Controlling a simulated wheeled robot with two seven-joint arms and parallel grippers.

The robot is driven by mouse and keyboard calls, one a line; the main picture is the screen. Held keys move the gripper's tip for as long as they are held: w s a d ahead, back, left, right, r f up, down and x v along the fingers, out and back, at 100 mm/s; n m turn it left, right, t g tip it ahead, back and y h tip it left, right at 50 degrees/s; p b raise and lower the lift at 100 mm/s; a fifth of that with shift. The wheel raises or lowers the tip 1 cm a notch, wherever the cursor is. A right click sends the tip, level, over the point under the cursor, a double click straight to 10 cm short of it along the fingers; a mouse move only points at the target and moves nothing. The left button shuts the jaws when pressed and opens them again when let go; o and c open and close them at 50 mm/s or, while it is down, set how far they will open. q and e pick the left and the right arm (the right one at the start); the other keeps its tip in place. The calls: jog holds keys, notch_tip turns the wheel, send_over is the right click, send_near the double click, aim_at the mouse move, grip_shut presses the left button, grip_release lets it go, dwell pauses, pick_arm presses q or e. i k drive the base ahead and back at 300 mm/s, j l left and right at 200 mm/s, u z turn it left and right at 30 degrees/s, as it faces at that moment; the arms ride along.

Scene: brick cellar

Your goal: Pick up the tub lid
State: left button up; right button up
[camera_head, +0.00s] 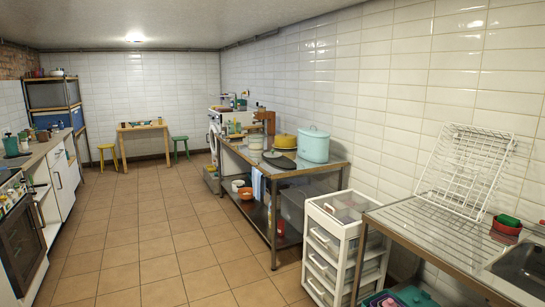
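A dark grey round lid-like disc (284,163) lies flat near the front edge of a metal table (318,170). A smaller dark round piece (271,154) lies just behind it, partly overlapped in view. A tall turquoise lidded tub (314,148) stands to its right on the same table. I cannot tell for sure which lid is the tub lid. Neither of my grippers is in view.
A yellow pot (284,140) and a white container (256,142) stand behind the disc. A white drawer unit (345,245) stands in front of the table's right end. The tiled floor (165,235) left of the table is clear. A steel sink counter (425,228) is at right.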

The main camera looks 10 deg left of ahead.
aim_at(271, 154)
jog(key=i+j+u, duration=0.15)
jog(key=i, duration=0.15)
jog(key=i+j+u, duration=0.2)
jog(key=i+u, duration=0.35)
jog(key=i, duration=1.65)
